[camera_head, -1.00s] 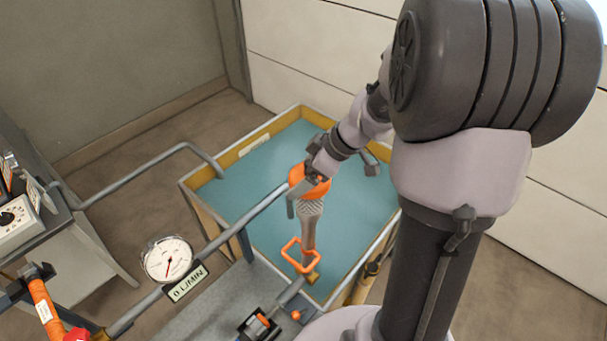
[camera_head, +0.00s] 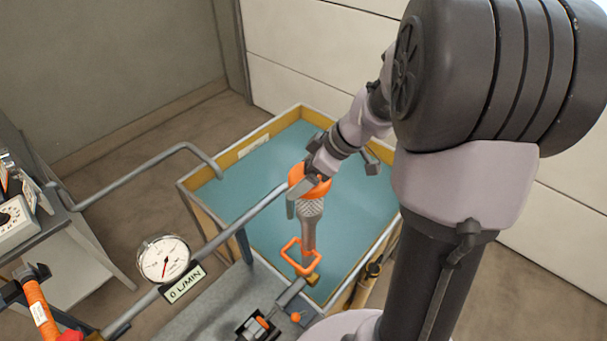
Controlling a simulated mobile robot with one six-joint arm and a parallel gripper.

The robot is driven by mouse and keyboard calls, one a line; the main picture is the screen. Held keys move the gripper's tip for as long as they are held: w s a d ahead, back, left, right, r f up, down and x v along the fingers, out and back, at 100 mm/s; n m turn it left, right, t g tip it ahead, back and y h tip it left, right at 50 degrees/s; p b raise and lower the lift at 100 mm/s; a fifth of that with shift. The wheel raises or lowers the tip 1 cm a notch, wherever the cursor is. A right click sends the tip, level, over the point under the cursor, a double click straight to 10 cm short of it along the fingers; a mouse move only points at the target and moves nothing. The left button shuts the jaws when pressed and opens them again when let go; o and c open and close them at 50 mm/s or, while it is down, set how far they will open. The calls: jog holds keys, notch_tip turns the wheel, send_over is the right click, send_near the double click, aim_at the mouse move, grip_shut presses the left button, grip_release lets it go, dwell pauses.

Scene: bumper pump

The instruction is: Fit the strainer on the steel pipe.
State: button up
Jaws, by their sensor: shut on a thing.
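The strainer (camera_head: 310,208) is a grey mesh piece with an orange collar (camera_head: 305,181) at its upper end. My gripper (camera_head: 309,185) is at the collar and shut on the strainer, over the blue-green tank. A grey steel pipe (camera_head: 308,238) lies directly below the strainer, in line with it. The strainer's lower end meets or overlaps the pipe's upper end in the picture. I cannot tell whether it is seated or only in front. An orange loop handle (camera_head: 299,257) and a brass fitting (camera_head: 312,279) are at the pipe's lower end. My fingertips are mostly hidden.
The wooden-walled tank (camera_head: 217,226) surrounds the work area. A long pipe (camera_head: 225,235) with a gauge (camera_head: 164,259), labelled 0 L/MIN, crosses on the left. A bent pipe (camera_head: 135,172) reaches the tank's left rim. The grey bench (camera_head: 215,310) is in front.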

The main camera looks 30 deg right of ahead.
jog(key=shift+f+b, duration=1.2)
jog(key=shift+b, duration=0.6)
dwell(0.7)
jog(key=shift+c, duration=0.8)
jog(key=o, duration=1.6)
jog(key=shift+r+p, duration=2.1)
jog(key=shift+r, duration=1.95)
